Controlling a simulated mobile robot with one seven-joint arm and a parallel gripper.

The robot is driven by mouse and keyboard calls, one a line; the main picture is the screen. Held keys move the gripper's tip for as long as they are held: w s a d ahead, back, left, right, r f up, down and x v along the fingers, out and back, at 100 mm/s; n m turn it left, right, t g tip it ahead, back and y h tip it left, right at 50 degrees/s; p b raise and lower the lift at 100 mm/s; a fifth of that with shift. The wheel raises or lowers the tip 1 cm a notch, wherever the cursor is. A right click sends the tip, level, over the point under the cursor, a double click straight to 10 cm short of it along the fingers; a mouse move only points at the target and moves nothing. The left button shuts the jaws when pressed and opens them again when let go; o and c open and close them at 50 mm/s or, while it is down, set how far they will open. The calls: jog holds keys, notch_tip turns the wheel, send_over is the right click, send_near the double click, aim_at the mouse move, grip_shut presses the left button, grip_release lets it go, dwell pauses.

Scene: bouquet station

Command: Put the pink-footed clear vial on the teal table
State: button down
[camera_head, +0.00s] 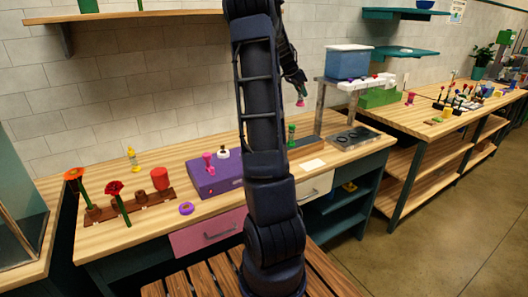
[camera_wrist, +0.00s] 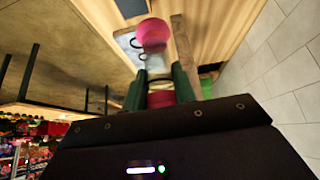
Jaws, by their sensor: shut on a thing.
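My gripper (camera_head: 298,88) is raised above the back of the long wooden bench, pointing down. In the wrist view its dark green fingers (camera_wrist: 160,86) are shut on the pink-footed clear vial (camera_wrist: 152,35). The vial's round pink foot faces away from the palm, and a magenta part shows between the fingers. The vial (camera_head: 300,101) looks small and pink in the head view, hanging clear of the bench. A flat teal surface (camera_head: 405,53) is by the wall at the right; I cannot tell if it is the teal table.
A second bench (camera_head: 425,118) at the right carries many small items.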

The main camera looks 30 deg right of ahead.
jog(key=w+a+f, duration=0.1)
jog(key=w+a, duration=0.3)
jog(key=a, duration=0.7)
jog(key=w+a+f, duration=0.1)
jog(key=w+a, duration=0.3)
jog(key=a, duration=0.6)
jog(key=w+a, duration=0.4)
jog(key=a, duration=0.7)
jog(key=s+a+f, duration=0.1)
jog(key=s+a, duration=0.2)
jog(key=a, duration=1.3)
jog(key=s+a, duration=0.2)
jog(key=a, duration=1.4)
notch_tip(320, 180, down, 20)
jog(key=shift+s+f, duration=0.1)
jog(key=shift+f, duration=0.05)
jog(key=shift+f, duration=0.1)
jog(key=c, duration=1.4)
grip_release()
jog(key=shift+o, duration=1.4)
